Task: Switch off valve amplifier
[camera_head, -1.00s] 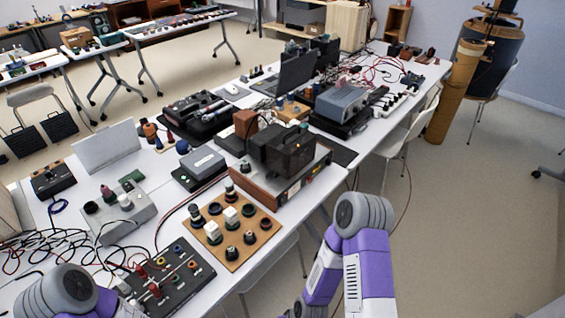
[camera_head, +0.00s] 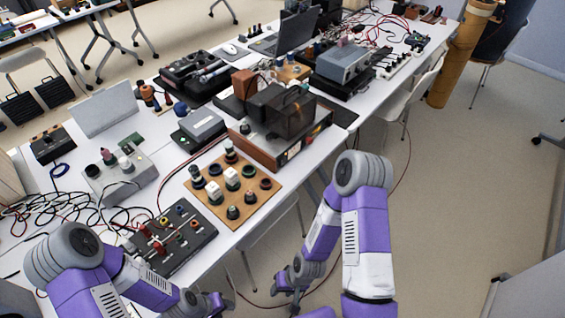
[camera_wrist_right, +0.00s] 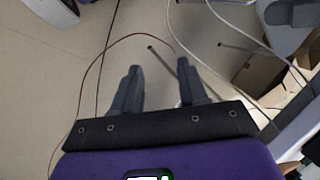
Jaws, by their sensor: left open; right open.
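What looks like the valve amplifier (camera_head: 281,127), a wood-sided box with a dark cage on top, stands on the near table in the middle of the head view. A small orange light shows on its right-hand face; its switch is too small to make out. My right gripper (camera_head: 289,284) is open and empty, low beside the table and well short of the amplifier. In the right wrist view its two fingers (camera_wrist_right: 159,70) are apart over the floor. My left gripper (camera_head: 214,304) is open at the bottom edge of the head view, apart from the amplifier.
A wooden board with knobs (camera_head: 224,205) and a dark panel with plugs (camera_head: 176,238) lie in front of the amplifier. Loose cables (camera_head: 62,212) cover the table's left part. A chair (camera_head: 262,240) is partly under the table.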

